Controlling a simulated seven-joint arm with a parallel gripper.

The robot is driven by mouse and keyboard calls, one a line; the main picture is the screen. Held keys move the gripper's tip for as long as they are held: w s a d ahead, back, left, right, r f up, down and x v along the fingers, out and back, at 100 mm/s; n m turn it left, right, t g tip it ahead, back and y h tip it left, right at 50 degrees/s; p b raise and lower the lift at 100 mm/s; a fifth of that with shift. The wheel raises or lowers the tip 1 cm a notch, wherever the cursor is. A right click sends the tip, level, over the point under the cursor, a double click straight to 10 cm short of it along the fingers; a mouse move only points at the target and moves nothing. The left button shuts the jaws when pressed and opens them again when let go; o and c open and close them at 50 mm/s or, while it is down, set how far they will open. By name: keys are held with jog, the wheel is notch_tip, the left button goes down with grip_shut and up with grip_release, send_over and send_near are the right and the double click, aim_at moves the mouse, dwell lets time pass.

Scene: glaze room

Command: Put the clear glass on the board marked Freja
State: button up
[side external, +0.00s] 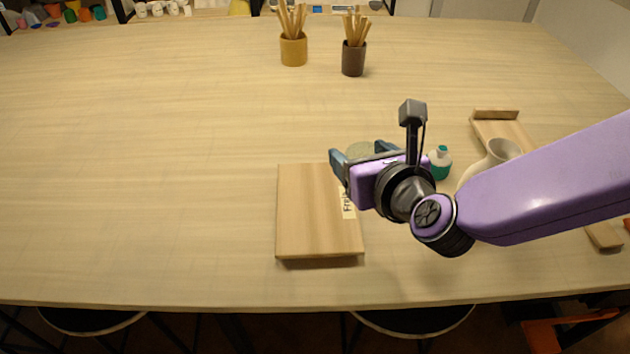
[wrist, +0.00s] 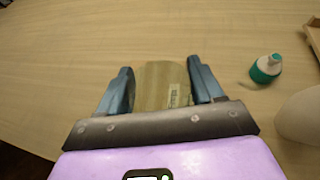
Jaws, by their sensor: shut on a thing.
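The clear glass (side external: 361,151) shows as a pale rim between my fingers in the side view, its lower part hidden by my gripper. In the wrist view the glass (wrist: 157,82) is a see-through shape between both fingers, with a pale label-like patch low on its right. My gripper (side external: 360,153) is shut on it; the wrist view also shows my gripper (wrist: 160,68). The wooden board (side external: 310,215) lies flat to the left and nearer the front edge. Its label (side external: 348,204) is partly covered by my gripper. I cannot tell how high the glass is.
A bottle with a teal cap (side external: 440,164) stands right of my gripper; a cream vase (side external: 494,156) is beside it. A wooden tray (side external: 500,128) lies behind the vase. Two pots of sticks, ochre (side external: 293,51) and brown (side external: 353,59), stand far back. The table's left is clear.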

jog(key=w+a+f, duration=0.2)
jog(key=f, duration=0.1)
jog(key=w+a+f, duration=0.3)
jog(key=shift+a, duration=0.35)
jog(key=shift+w+a+f, duration=0.4)
jog(key=shift+w+f, duration=0.05)
jog(key=shift+f, duration=0.2)
jog(key=shift+w+a+f, duration=0.1)
jog(key=shift+a+f, duration=0.05)
jog(key=shift+f, duration=1.55)
jog(key=shift+f, duration=0.1)
jog(key=o, duration=1.2)
